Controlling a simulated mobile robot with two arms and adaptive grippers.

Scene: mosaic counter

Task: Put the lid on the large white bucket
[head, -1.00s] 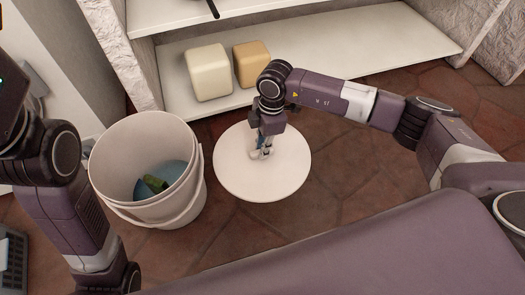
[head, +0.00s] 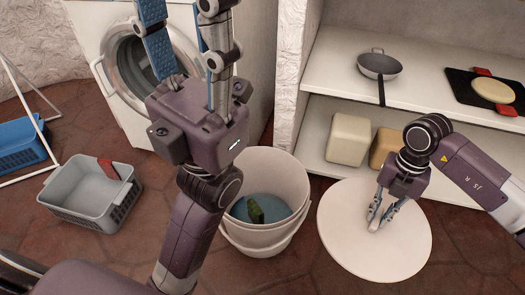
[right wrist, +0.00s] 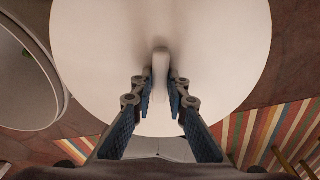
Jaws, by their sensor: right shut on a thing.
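The large white bucket (head: 262,240) stands open on the floor in the head view, with a green item (head: 255,211) and something blue inside. The round white lid (head: 350,240) is to its right and appears held level above the floor. My right gripper (head: 377,220) is shut on the handle in the lid's middle. The right wrist view shows the handle (right wrist: 160,75) between the fingers, and part of the bucket rim (right wrist: 45,60) at the left.
A low shelf (head: 440,95) behind the lid holds a pan (head: 380,66), a dark board (head: 460,88) and two blocks (head: 348,139). A washing machine (head: 100,60) is at the back left. A grey basket (head: 85,190) lies on the floor at left.

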